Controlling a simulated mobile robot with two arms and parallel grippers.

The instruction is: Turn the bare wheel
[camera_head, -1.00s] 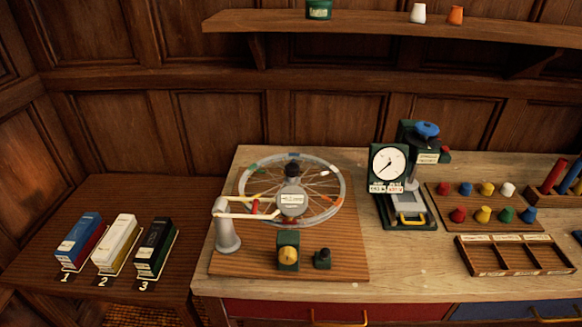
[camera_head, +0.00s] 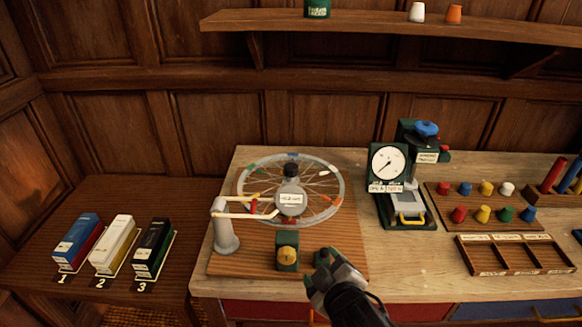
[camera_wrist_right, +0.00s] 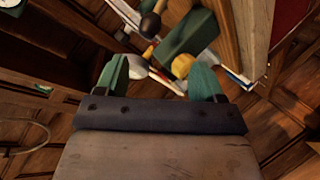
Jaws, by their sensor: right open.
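The bare wheel (camera_head: 339,178), a spoked rim with small coloured tags, lies on a brown board (camera_head: 230,262) in the head view. A grey hub with a white label (camera_head: 291,199) and a black knob (camera_head: 291,170) sit over its middle. My right gripper (camera_head: 316,268) is open and empty at the board's front right corner, in front of the wheel and apart from it. In the right wrist view its teal fingers (camera_wrist_right: 160,76) are spread. My left gripper is not in view.
A green box with a yellow knob (camera_head: 287,251) stands just left of my right gripper. A grey post (camera_head: 225,233) with a white-and-red arm stands at the wheel's left. A dial press (camera_head: 388,165) stands to the right. Numbered boxes (camera_head: 76,236) stand on the left table.

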